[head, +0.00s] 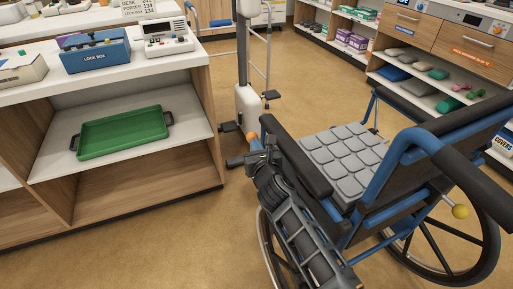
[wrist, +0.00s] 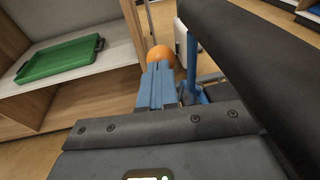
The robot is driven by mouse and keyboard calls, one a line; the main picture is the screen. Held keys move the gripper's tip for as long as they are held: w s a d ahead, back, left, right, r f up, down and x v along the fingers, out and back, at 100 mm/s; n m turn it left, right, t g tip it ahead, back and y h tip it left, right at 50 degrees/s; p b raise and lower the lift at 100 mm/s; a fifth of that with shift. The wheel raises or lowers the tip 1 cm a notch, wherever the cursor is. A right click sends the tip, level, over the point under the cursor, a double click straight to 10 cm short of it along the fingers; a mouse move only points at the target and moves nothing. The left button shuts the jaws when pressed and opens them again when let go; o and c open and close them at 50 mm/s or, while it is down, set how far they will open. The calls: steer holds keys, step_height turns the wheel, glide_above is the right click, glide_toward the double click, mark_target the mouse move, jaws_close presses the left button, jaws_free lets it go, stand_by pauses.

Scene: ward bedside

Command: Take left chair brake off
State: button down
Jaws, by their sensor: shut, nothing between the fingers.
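The wheelchair has a blue frame, black armrests and a grey padded seat (head: 345,158), and stands at the right of the head view. An orange ball knob (wrist: 160,56) shows just past my fingertips in the wrist view, close to the chair's left armrest (wrist: 245,60). A bit of orange (head: 255,141) also shows at the end of my arm in the head view. My gripper (wrist: 159,72) is shut and empty, its fingers pointing at the knob. I cannot tell whether they touch it. The lever under the knob is mostly hidden by my fingers.
A wooden shelf unit (head: 148,205) with a green tray (head: 122,133) stands close on the left. A wheeled white stand (head: 246,100) is just beyond the knob.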

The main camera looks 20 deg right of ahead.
steer(key=a+r+x, duration=0.1)
steer(key=x, duration=0.7)
steer(key=shift+w+a+r+b, duration=0.15)
steer(key=shift+a+r+b, duration=0.15)
steer(key=shift+r, duration=0.35)
